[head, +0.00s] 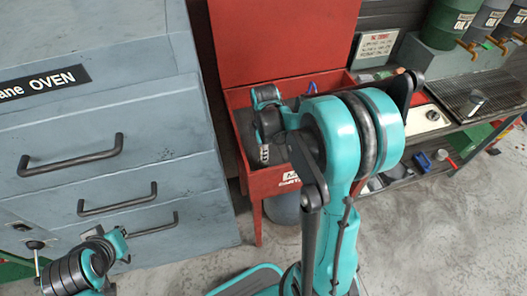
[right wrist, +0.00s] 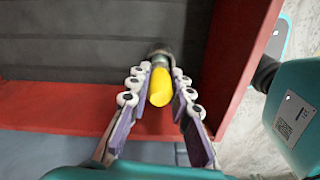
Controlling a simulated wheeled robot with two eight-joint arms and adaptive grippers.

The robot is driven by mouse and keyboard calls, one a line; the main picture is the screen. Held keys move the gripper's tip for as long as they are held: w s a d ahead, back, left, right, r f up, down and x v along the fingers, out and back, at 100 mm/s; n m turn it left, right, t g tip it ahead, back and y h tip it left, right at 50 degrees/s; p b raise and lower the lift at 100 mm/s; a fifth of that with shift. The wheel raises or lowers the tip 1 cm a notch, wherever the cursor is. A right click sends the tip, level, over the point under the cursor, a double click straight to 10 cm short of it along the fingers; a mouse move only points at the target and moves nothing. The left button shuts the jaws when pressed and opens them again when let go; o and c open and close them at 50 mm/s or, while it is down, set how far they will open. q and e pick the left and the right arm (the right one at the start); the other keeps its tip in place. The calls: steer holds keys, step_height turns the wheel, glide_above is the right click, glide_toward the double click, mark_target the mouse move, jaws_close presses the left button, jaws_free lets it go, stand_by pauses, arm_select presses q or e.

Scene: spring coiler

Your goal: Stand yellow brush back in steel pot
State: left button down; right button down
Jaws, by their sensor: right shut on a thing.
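The yellow brush (right wrist: 160,87) is between the fingers of my right gripper (right wrist: 158,82) in the right wrist view. Its yellow end points toward the camera, and a grey and dark end lies beyond the fingertips. In the head view my right gripper (head: 264,153) reaches down into the red open basin, and the brush cannot be made out there. I cannot clearly identify the steel pot in either view. Part of my left arm shows at the lower left of the head view, but no left fingers can be seen.
The red basin (head: 279,189) has a raised red lid (head: 275,40) behind it. A grey-blue drawer cabinet (head: 110,150) stands to its left. On the right are a black grate (head: 492,88) with a small pale object (head: 476,98) and several drums. Grey floor lies in front.

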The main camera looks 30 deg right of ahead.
steer(key=shift+f+b, duration=0.65)
steer(key=shift+f, duration=0.2)
steer(key=c, duration=1.3)
jaws_free()
steer(key=shift+r, duration=0.1)
step_height(320, 180, up, 12)
steer(key=shift+d+f, duration=0.1)
steer(key=shift+s, duration=0.1)
